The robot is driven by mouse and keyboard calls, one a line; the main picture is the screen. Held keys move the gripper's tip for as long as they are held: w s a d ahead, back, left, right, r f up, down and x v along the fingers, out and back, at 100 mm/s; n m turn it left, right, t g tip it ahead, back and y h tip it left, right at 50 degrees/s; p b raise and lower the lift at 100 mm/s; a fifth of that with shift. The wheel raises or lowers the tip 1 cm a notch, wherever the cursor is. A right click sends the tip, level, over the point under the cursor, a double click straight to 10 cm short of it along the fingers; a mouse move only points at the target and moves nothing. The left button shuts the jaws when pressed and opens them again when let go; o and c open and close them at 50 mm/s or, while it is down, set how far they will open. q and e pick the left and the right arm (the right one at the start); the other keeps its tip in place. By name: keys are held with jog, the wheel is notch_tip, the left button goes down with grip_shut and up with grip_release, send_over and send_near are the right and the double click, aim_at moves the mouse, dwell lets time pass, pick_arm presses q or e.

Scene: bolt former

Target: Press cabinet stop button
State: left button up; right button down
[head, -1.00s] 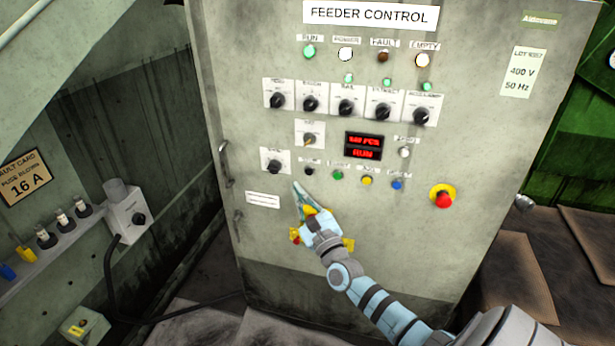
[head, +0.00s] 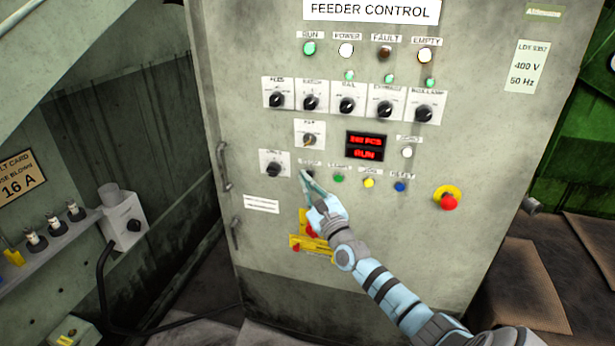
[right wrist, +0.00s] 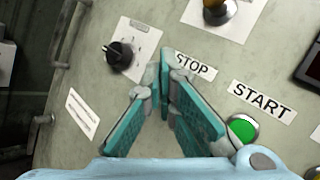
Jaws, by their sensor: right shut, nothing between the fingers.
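The feeder control cabinet (head: 400,225) stands upright in front of me. Its black stop button (head: 310,174) sits in the lower button row, under a small label and left of the green start button (head: 339,179). My right gripper (head: 304,174) is shut and empty, its fingertips at the stop button, partly covering it. In the right wrist view the closed fingertips (right wrist: 164,72) lie just left of the STOP label (right wrist: 193,66), and the button is hidden behind them. I cannot tell whether they touch it. The display (head: 366,147) shows RUN. My left gripper is not in view.
Yellow (head: 368,183) and blue (head: 400,187) buttons continue the row. A red emergency stop (head: 448,202) is farther right. A black selector knob (head: 273,169) is close left of the fingers. A yellow and red fitting (head: 308,236) is below, partly behind my gripper.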

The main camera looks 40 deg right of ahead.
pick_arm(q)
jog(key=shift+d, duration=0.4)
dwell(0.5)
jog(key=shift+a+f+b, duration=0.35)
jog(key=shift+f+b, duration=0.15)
pick_arm(e)
jog(key=shift+w+d, duration=0.3)
jog(key=shift+d, duration=0.05)
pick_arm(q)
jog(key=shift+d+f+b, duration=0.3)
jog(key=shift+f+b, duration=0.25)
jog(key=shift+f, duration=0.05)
pick_arm(e)
jog(key=shift+w+d, duration=0.25)
jog(key=shift+d, duration=0.1)
pick_arm(q)
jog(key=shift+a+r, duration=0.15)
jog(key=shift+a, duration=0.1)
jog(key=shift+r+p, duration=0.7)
jog(key=shift+p, duration=0.1)
pick_arm(e)
jog(key=shift+s+a, duration=0.5)
jog(key=shift+a, duration=0.2)
